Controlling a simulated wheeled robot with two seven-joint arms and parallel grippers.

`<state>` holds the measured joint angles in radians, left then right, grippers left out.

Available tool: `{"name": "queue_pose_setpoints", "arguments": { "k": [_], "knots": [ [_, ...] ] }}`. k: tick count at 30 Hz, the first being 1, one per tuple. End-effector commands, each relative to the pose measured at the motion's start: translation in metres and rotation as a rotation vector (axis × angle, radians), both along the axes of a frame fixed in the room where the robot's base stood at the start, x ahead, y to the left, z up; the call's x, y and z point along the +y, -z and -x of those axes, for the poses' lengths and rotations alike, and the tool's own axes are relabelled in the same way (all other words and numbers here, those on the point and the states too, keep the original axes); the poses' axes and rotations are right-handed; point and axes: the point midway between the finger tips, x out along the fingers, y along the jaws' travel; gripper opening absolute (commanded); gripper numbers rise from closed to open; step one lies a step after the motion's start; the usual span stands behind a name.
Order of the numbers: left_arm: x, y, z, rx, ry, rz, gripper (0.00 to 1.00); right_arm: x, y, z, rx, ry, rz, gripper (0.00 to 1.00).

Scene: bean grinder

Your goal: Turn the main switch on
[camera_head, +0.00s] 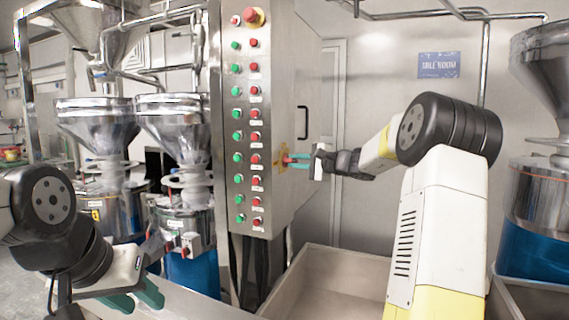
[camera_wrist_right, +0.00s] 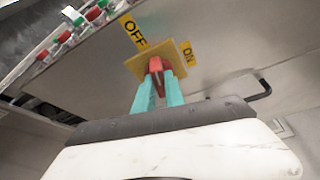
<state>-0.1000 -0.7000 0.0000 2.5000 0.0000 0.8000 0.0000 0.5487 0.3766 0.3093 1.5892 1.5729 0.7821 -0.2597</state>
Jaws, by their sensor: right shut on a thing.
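The main switch is a red handle (camera_wrist_right: 155,65) on a yellow square plate (camera_wrist_right: 187,68), on the side of the steel control cabinet (camera_head: 297,75). In the wrist view, a yellow OFF label (camera_wrist_right: 132,32) is at the plate's upper left and an ON label (camera_wrist_right: 188,53) is at its right. My right gripper (camera_head: 293,160) is shut on the red handle, with its teal fingers on both sides of it in the wrist view (camera_wrist_right: 158,82). The fingers partly hide the handle. My left gripper (camera_head: 135,297) is open and empty at the lower left, away from the cabinet.
The cabinet front carries columns of green and red buttons (camera_head: 254,136) and a red emergency knob (camera_head: 253,17). A black door handle (camera_head: 303,122) is near the switch. Steel grinders (camera_head: 172,130) stand at the left. An empty steel bin (camera_head: 330,265) is below.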

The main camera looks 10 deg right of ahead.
Motion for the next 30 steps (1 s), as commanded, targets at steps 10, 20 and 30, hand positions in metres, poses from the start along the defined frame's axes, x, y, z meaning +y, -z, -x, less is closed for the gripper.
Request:
{"name": "queue_pose_setpoints", "arguments": {
  "k": [10,20,30],
  "knots": [
    [0.0000,0.0000,0.0000,0.000,0.000,0.000,0.36,-0.0005,-0.0027,-0.0015,0.270,-0.001,-0.177,0.00],
    [0.0000,0.0000,0.0000,0.000,0.000,0.000,0.36,-0.0022,-0.0045,-0.0033,0.530,-0.001,-0.353,0.00],
    [0.0000,0.0000,0.0000,0.000,0.000,0.000,0.36,-0.0037,-0.0057,-0.0057,0.797,-0.001,-0.533,0.00]
  ]
}}
